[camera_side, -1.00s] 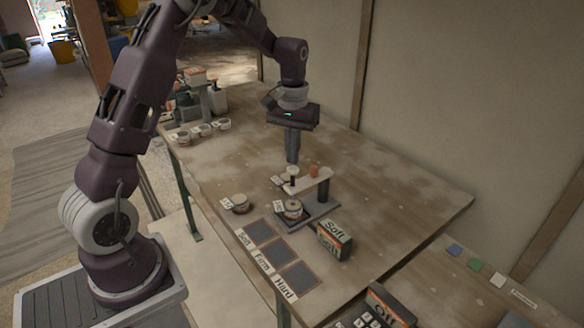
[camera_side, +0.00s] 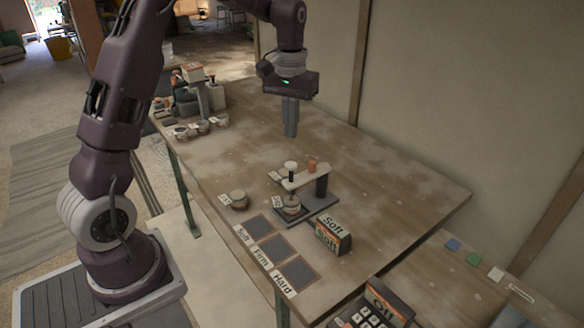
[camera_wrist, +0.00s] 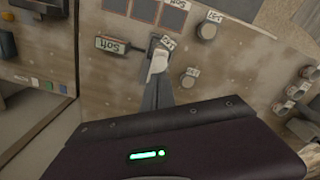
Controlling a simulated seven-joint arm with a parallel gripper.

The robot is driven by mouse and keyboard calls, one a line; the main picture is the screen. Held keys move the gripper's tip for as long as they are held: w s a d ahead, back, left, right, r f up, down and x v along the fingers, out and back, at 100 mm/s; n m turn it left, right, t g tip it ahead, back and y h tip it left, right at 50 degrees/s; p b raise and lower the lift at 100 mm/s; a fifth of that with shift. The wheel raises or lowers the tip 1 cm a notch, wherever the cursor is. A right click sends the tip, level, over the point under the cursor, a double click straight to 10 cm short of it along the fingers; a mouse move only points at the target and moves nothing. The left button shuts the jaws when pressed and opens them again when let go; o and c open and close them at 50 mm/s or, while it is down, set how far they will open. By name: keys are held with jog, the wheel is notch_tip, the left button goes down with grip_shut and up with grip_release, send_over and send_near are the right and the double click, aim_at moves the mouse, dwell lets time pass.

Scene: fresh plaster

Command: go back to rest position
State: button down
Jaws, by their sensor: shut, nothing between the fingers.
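My gripper (camera_side: 290,134) is shut and empty. It points straight down in the air above the wooden table (camera_side: 400,205), higher than the small test stand (camera_side: 308,180) and apart from it. The stand has a grey base, a white arm, and a white knob and an orange knob on top; a small round pot (camera_side: 292,203) sits under its arm. In the wrist view the shut fingers (camera_wrist: 157,95) point toward the stand and hide part of it.
A "Soft" sign block (camera_side: 333,235) stands beside three grey squares (camera_side: 273,249) labelled Soft, Firm, Hard. A loose pot (camera_side: 238,199) sits left of the stand. Several pots (camera_side: 200,127) and a rack (camera_side: 200,95) are at the far left. An "Off" box (camera_side: 388,300) is at front.

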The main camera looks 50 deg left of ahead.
jog(key=s+d+r+m+t, duration=0.2)
jog(key=s+d+r, duration=0.6)
jog(key=s+r, duration=0.15)
jog(key=s+d+f+m+t, duration=0.1)
jog(key=s+d+m, duration=0.1)
jog(key=s, duration=0.6)
jog(key=s+d+m+t, duration=0.2)
jog(key=s+d, duration=0.2)
jog(key=s, duration=0.4)
jog(key=shift+s+d+f+t, duration=0.3)
jog(key=shift+s+f, duration=0.1)
